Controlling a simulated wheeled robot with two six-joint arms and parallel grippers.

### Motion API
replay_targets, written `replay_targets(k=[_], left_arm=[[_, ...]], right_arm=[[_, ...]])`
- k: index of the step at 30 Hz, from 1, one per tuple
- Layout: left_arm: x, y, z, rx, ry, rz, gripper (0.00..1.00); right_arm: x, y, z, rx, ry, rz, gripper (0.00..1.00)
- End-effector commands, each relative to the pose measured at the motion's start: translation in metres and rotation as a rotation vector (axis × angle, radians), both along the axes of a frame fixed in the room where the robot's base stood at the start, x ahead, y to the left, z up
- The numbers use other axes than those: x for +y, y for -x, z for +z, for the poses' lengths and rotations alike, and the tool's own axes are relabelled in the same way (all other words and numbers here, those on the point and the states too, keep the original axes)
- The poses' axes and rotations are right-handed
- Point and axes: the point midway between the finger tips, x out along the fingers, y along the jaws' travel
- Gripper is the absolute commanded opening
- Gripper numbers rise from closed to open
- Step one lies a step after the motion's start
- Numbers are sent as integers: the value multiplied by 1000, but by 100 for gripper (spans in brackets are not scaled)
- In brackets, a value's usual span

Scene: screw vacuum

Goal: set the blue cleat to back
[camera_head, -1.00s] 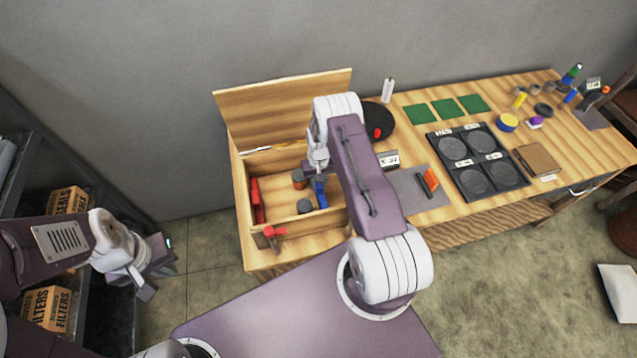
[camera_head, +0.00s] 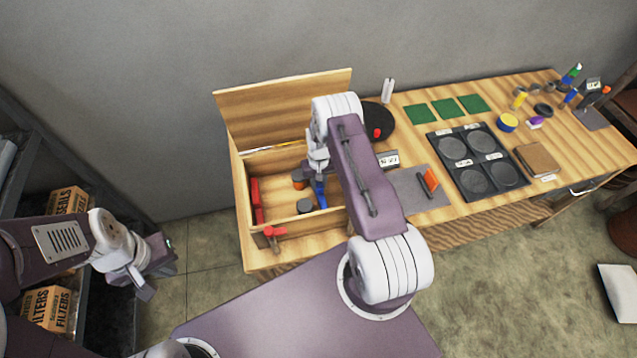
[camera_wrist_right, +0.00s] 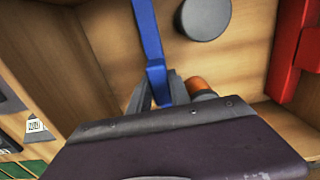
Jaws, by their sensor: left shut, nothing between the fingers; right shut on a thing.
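The blue cleat (camera_head: 320,193) is a long bar inside the open wooden box, in the head view. It also shows in the right wrist view (camera_wrist_right: 149,38), running up from between my fingers. My right gripper (camera_wrist_right: 160,90) is shut on its near end. In the head view the right gripper (camera_head: 318,172) is over the box, partly hidden by its own wrist. My left gripper (camera_head: 155,272) is shut and empty, well left of the box, beside the shelf.
The wooden box (camera_head: 241,205) has an upright back panel. It also holds a red bar (camera_head: 257,200), a grey round piece (camera_head: 304,206) and an orange-and-grey piece (camera_head: 299,182). A red handle (camera_head: 273,232) is at its front. A grey mat (camera_head: 405,188) lies to the right.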

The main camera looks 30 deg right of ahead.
Motion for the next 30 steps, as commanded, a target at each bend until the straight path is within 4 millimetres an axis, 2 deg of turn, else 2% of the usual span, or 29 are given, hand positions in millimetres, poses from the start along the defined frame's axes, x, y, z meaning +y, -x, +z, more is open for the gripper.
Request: replay_targets(k=[8,15,19,29,30], left_arm=[[0,0,-2,0,0,0,0],[0,0,-25,0,0,0,0],[0,0,-30,0,0,0,0],[0,0,-29,0,0,0,0],[0,0,-29,0,0,0,0]], right_arm=[[-3,0,0,-2,0,-2,0],[-49,10,-3,-4,1,-5,0],[-64,14,-1,-3,1,-3,0],[-67,15,1,-3,1,1,0],[-67,15,1,-3,1,1,35]])
